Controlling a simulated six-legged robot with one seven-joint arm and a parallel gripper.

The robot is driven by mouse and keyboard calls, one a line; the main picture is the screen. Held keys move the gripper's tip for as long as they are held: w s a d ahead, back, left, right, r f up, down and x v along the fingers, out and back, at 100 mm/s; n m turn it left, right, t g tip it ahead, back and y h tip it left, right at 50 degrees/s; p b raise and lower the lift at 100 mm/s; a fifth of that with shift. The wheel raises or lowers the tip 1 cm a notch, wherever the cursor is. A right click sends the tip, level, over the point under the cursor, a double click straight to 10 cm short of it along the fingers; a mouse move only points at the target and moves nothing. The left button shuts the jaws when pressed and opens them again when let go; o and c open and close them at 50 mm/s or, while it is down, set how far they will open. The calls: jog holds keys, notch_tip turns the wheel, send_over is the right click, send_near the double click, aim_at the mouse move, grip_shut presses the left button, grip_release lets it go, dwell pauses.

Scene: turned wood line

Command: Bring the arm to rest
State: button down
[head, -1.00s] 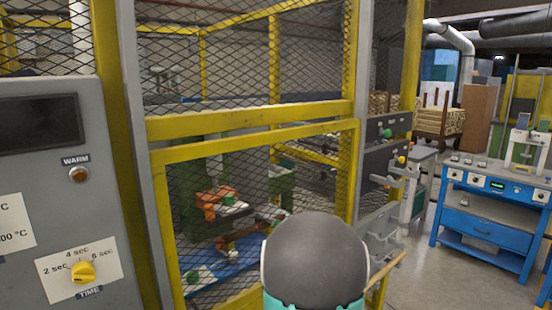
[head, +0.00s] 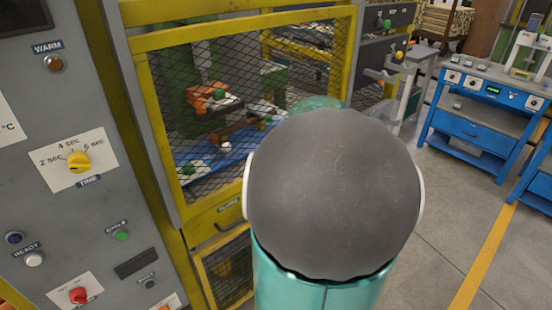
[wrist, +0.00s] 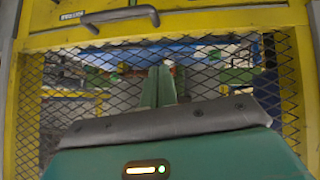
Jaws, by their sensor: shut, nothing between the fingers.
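My gripper (wrist: 160,82) shows in the wrist view. Its two green fingers are together with nothing between them, and they point toward a yellow-framed mesh panel. Whether the fingertips touch the mesh I cannot tell. In the head view my arm, with a grey rounded joint and teal link, fills the lower middle and hides the gripper.
A yellow mesh guard (head: 245,32) with a handle (wrist: 120,18) stands in front of the arm. A grey control panel (head: 105,215) with a yellow time knob (head: 78,162) is at left. A blue workbench (head: 470,130) is at right, with open floor (head: 440,220) before it.

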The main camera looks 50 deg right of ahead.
jog(key=shift+s+a+r, duration=0.1)
jog(key=shift+s+r, duration=0.25)
jog(key=w+a+r+n+g+y, duration=0.1)
jog(key=w+a+r+y, duration=0.1)
jog(key=a, duration=1)
jog(key=w+a+r+n+y, duration=0.1)
jog(key=w+a+r+y, duration=0.15)
jog(key=a, duration=1.05)
jog(key=s+a+g, duration=0.2)
jog(key=s+a, duration=0.8)
jog(key=a, duration=0.4)
jog(key=shift+f+h, duration=0.25)
jog(key=shift+h, duration=0.2)
